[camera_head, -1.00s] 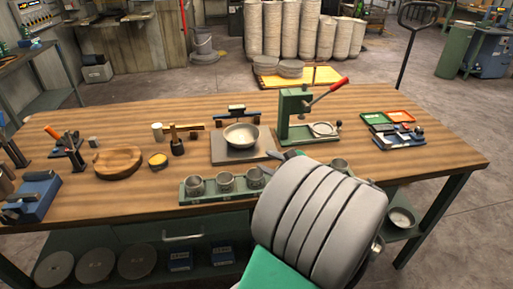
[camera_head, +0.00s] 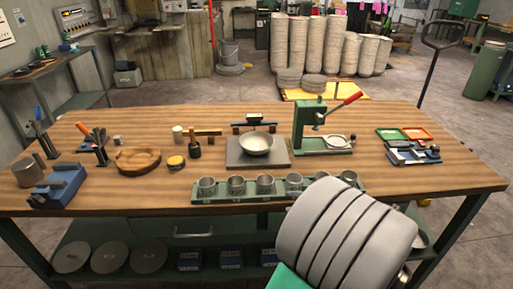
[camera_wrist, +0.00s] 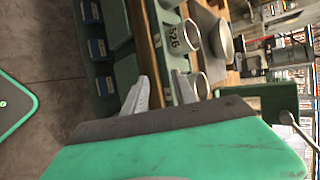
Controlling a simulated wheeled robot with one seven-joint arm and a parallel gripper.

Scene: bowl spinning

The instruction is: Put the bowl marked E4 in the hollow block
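Several small grey metal bowls (camera_head: 237,185) stand in a row in a green rack (camera_head: 225,198) at the table's front edge. I cannot read E4 on any bowl. In the wrist view, two of these bowls (camera_wrist: 190,38) show beside a dark label that I cannot read surely. A round wooden block with a hollow top (camera_head: 138,158) lies left of the rack. A larger pale bowl (camera_head: 257,143) sits on a grey plate (camera_head: 238,156). My gripper (camera_wrist: 159,78) has its two fingers apart with nothing seen between them, near the rack's front. It is hidden in the head view.
A green press with a red lever (camera_head: 312,125) stands behind the rack's right part.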

